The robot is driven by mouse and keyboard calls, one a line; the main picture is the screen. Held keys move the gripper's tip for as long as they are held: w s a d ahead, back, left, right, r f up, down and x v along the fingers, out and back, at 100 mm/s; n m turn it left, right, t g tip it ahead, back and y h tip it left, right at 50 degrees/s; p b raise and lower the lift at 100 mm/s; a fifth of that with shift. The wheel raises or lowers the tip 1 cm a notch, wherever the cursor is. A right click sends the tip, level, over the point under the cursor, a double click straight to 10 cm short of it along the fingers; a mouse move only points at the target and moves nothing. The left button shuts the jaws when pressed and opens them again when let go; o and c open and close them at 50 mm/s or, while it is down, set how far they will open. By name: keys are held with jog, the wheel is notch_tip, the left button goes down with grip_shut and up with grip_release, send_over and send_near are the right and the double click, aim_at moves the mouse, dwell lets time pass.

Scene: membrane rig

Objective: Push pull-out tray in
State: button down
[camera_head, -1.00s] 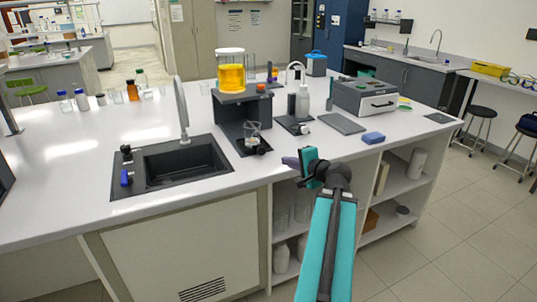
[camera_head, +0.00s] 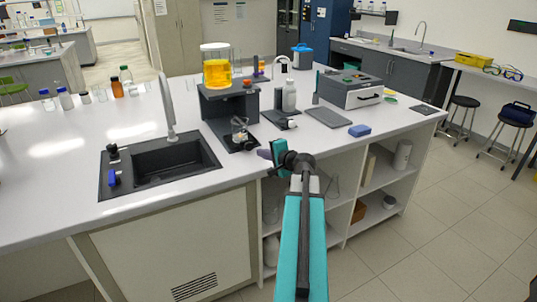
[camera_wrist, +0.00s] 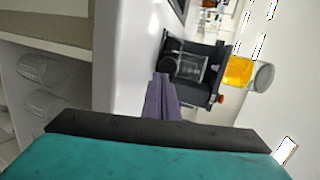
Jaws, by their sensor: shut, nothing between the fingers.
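The membrane rig (camera_head: 218,106) is a dark stand with a cylinder of orange liquid (camera_head: 217,70) on top. A low black tray (camera_head: 222,136) sticks out from its foot towards me, with a small clear beaker on it (camera_head: 239,125). It looks pulled out. In the wrist view the tray lies ahead, with the beaker (camera_wrist: 190,68) on it. My gripper (camera_head: 264,154) is shut and empty, in front of the tray and slightly right of it. Its purple fingers (camera_wrist: 162,78) point towards the tray, apparently apart from it. The exact gap is unclear.
A black sink (camera_head: 160,165) with a tall tap is left of the rig. Open shelves lie below the bench.

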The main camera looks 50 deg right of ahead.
aim_at(251, 147)
jog(key=shift+r+p+x, duration=0.2)
jog(key=shift+x, duration=0.6)
jog(key=shift+r+p+x, duration=0.15)
jog(key=shift+p+x, duration=0.05)
jog(key=shift+x, duration=0.65)
jog(key=shift+r+p+x, duration=0.2)
jog(key=shift+x, duration=0.6)
jog(key=shift+w, duration=0.2)
jog(key=shift+d, duration=0.1)
jog(key=w+d, duration=0.2)
jog(key=w, duration=0.3)
jog(key=w+d+b, duration=0.1)
jog(key=w+d, duration=0.1)
jog(key=w, duration=0.3)
jog(key=w+d+b, duration=0.1)
jog(key=w+d, duration=0.1)
jog(key=w, duration=0.3)
jog(key=shift+w, duration=0.1)
jog(key=shift+w+d, duration=0.2)
jog(key=shift+w, duration=0.3)
jog(key=shift+w+r, duration=0.1)
jog(key=shift+r, duration=0.2)
jog(key=shift+b, duration=0.3)
